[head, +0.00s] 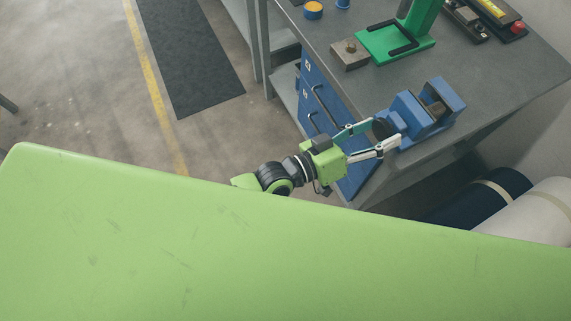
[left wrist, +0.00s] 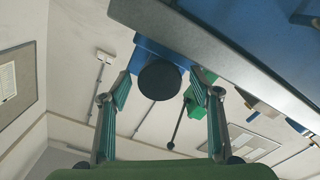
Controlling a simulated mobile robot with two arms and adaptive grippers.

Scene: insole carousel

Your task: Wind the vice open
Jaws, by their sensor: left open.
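The blue vice (head: 446,96) stands near the front corner of the grey bench, with a grey-brown block (head: 437,109) between its jaws. Its round black knob (head: 381,127) faces my left gripper (head: 385,134). The left gripper is open, and its two fingers reach to either side of the knob. In the left wrist view the knob (left wrist: 160,80) sits between the fingertips (left wrist: 156,91), with the blue vice body (left wrist: 150,50) behind it. Finger contact with the knob cannot be told. My right gripper is out of view.
The grey bench top (head: 490,85) also bears a green press (head: 395,42), a metal block (head: 350,54) and a device with a red button (head: 518,27). Blue drawers (head: 318,100) are under the bench. Rolls (head: 535,205) lie at the right.

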